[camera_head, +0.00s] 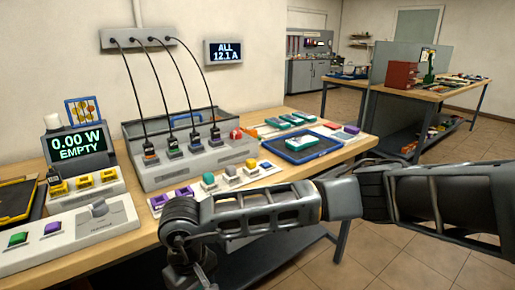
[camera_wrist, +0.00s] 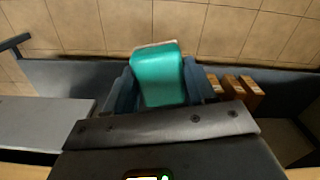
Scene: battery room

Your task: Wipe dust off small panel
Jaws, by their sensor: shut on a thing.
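In the wrist view my gripper (camera_wrist: 159,88) is shut on a teal block (camera_wrist: 158,72) with a pale far edge. The block sits between the two dark fingers, above the floor and a dark low shelf. In the head view my arm reaches across the table's front edge and bends down at the bottom; the fingers and the block are hidden there. I cannot tell for certain which thing is the small panel. A dark flat panel with a yellow edge (camera_head: 14,203) lies at the table's far left, partly cut off by the picture.
The wooden table (camera_head: 330,160) holds a screen reading "0.00 W EMPTY" (camera_head: 77,145), a grey charging box (camera_head: 160,178) with several cables, a blue tray (camera_head: 303,151) and a button console (camera_head: 90,235). Brown blocks (camera_wrist: 237,90) lie below. A second bench (camera_head: 440,92) stands at the back right.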

